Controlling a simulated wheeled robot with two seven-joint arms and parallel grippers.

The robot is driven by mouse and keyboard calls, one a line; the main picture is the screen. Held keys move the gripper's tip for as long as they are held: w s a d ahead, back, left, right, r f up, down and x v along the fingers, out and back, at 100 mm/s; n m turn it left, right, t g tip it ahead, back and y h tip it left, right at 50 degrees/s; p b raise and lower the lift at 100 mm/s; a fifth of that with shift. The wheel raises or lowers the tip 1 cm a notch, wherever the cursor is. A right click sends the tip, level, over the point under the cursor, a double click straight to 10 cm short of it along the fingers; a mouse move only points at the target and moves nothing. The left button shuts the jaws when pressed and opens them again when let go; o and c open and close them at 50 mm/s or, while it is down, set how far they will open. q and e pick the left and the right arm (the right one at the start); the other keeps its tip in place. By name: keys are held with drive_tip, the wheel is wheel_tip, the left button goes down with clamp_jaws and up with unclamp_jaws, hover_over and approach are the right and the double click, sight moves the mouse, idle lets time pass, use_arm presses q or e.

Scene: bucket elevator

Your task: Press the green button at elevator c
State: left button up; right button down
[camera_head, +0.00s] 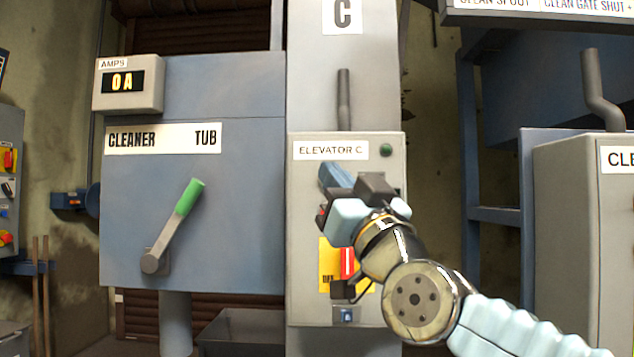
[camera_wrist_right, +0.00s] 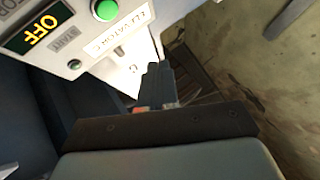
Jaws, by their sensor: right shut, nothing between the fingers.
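The elevator C panel (camera_head: 305,235) is a grey box under a white "ELEVATOR C" label (camera_head: 331,150). A small dark green round lamp or button (camera_head: 386,150) sits right of the label; it also shows in the right wrist view (camera_wrist_right: 74,64). A larger bright green round button (camera_wrist_right: 104,10) shows at the top of the wrist view, near a "START" label (camera_wrist_right: 62,47); in the head view my gripper hides that area. My right gripper (camera_head: 336,177) is shut and empty in front of the panel; its fingers (camera_wrist_right: 158,82) appear apart from the bright button. My left gripper is out of view.
An "OFF" plate (camera_wrist_right: 38,32) adjoins the START label. Left is the blue cleaner tub cabinet (camera_head: 230,220) with a green-handled lever (camera_head: 188,197). A red switch on a yellow plate (camera_head: 327,265) sits below my gripper. A grey box (camera_head: 575,220) stands at right.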

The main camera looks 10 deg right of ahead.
drive_tip(key=shift+w, duration=0.1)
drive_tip(key=w+d, duration=0.2)
drive_tip(key=w, duration=0.6)
drive_tip(key=shift+w+d, duration=0.2)
drive_tip(key=shift+w, duration=0.1)
idle(2.1)
drive_tip(key=shift+w+d, duration=0.15)
drive_tip(key=shift+w, duration=0.15)
drive_tip(key=shift+w+d, duration=0.15)
drive_tip(key=shift+w, duration=0.3)
idle(0.7)
drive_tip(key=shift+s, duration=0.15)
drive_tip(key=shift+s+a, duration=0.25)
drive_tip(key=shift+s, duration=0.45)
